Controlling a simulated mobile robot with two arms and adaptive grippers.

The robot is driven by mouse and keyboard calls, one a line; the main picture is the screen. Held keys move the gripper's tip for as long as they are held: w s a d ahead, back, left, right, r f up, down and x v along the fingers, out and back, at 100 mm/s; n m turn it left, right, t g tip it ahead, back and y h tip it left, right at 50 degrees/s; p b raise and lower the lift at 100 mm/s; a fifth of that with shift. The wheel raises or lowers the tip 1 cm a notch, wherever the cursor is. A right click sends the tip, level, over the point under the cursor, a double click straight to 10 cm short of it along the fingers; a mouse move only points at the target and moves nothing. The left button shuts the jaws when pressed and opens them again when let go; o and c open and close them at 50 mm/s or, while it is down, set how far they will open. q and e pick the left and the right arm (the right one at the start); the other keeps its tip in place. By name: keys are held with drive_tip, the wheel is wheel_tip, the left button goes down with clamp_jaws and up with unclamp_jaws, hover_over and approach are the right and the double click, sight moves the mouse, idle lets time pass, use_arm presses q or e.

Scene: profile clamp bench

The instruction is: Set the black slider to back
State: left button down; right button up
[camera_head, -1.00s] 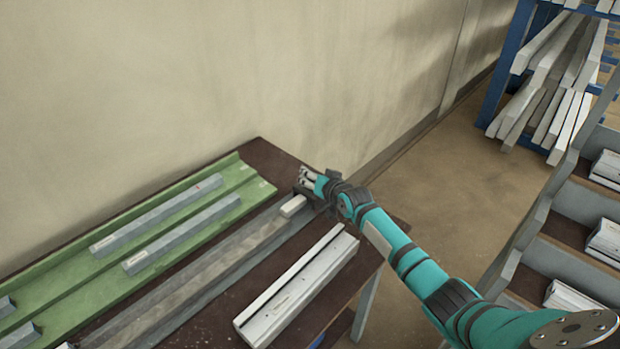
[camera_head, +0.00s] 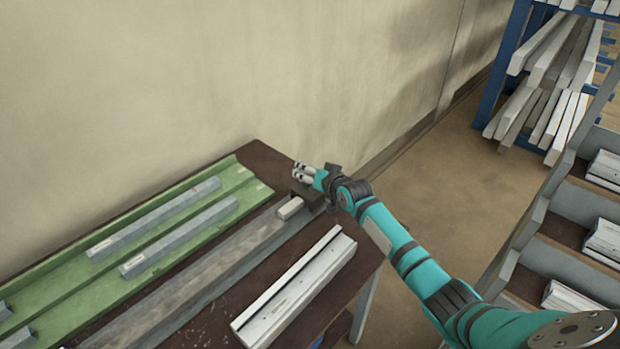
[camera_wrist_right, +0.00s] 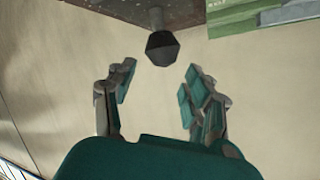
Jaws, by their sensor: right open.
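The black slider (camera_head: 309,196) is a dark block at the far right end of the long grey rail on the bench, partly hidden by my right gripper (camera_head: 303,172). In the right wrist view, its black faceted knob (camera_wrist_right: 162,48) on a short dark stem is in line with the gap between the fingers. My right gripper also shows in the right wrist view (camera_wrist_right: 157,82), open and empty. The knob looks just beyond the fingertips; I cannot tell the exact distance. My left gripper is not in view.
A small pale block (camera_head: 290,208) lies on the rail (camera_head: 215,275) beside the slider. A green tray (camera_head: 80,270) with grey bars is at the left. A white profile (camera_head: 295,290) lies at the bench's right side. The wall (camera_head: 200,70) is close behind.

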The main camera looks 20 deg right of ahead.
wheel_tip(320, 180, up, 7)
drive_tip(key=shift+d+r, duration=0.1)
drive_tip(key=shift+r, duration=0.05)
drive_tip(key=shift+s, duration=0.1)
idle(0.5)
